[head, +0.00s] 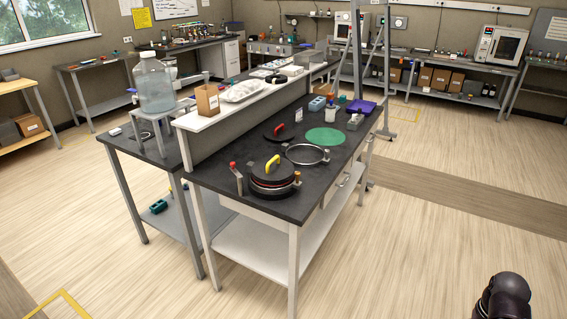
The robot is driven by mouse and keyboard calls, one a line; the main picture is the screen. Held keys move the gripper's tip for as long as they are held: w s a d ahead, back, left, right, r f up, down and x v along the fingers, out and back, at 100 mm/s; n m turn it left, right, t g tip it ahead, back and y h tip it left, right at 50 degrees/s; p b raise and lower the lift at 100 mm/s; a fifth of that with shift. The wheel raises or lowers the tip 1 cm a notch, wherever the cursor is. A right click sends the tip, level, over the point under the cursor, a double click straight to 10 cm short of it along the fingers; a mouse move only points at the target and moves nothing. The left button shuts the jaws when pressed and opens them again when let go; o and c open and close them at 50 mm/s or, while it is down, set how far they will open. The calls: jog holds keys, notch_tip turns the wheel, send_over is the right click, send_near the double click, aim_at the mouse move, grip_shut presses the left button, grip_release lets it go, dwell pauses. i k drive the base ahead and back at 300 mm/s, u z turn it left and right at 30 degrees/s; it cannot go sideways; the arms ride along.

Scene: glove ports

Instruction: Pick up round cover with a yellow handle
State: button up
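The round black cover with a yellow handle (264,172) lies flat near the front end of the dark bench top. It sits on top of a round dark base (272,190) with a reddish band, and the yellow handle stands up from its middle. A second dark round cover with a red handle (276,137) lies farther back on the same bench. My gripper is not in view. Only a dark rounded part of my arm shows at the bottom right corner, far from the bench.
An open metal ring (323,161) and a green disc (324,138) lie behind the cover. A raised white shelf (207,118) with a cardboard box (207,100) runs along the bench's left side. A metal frame (385,75) stands behind. The floor right of the bench is clear.

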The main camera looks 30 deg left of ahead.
aim_at(275, 169)
jog(key=u, duration=0.35)
jog(key=i, duration=1.15)
jog(key=u, duration=0.55)
